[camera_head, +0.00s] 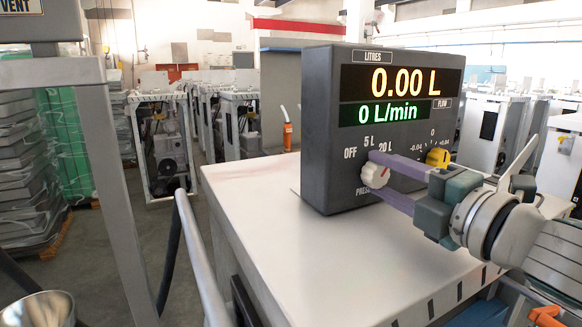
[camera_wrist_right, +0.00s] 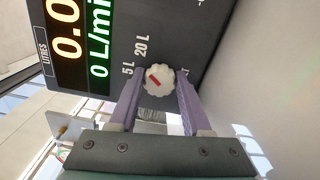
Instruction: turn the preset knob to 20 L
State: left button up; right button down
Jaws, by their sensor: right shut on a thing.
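The preset knob (camera_head: 375,176) is white with a red pointer mark, low on the front of the dark grey meter box (camera_head: 317,112). My right gripper (camera_head: 374,172) is shut on the knob, one purple finger on each side. In the right wrist view the knob (camera_wrist_right: 160,81) sits between the fingertips (camera_wrist_right: 159,85). That view is turned sideways, and the red mark points up-left, roughly between the 5 L label (camera_wrist_right: 128,70) and the 20 L label (camera_wrist_right: 141,48). OFF also shows in the head view. My left gripper is not seen.
The display (camera_head: 402,81) reads 0.00 L and 0 L/min. A yellow knob (camera_head: 438,157) sits right of the preset knob, close to my right gripper. The box stands on a pale cabinet top (camera_head: 270,215), bare at the front. A metal post (camera_head: 121,195) stands at left.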

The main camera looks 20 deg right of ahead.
jog(key=shift+m, duration=0.8)
jog(key=shift+c, duration=1.8)
grip_release()
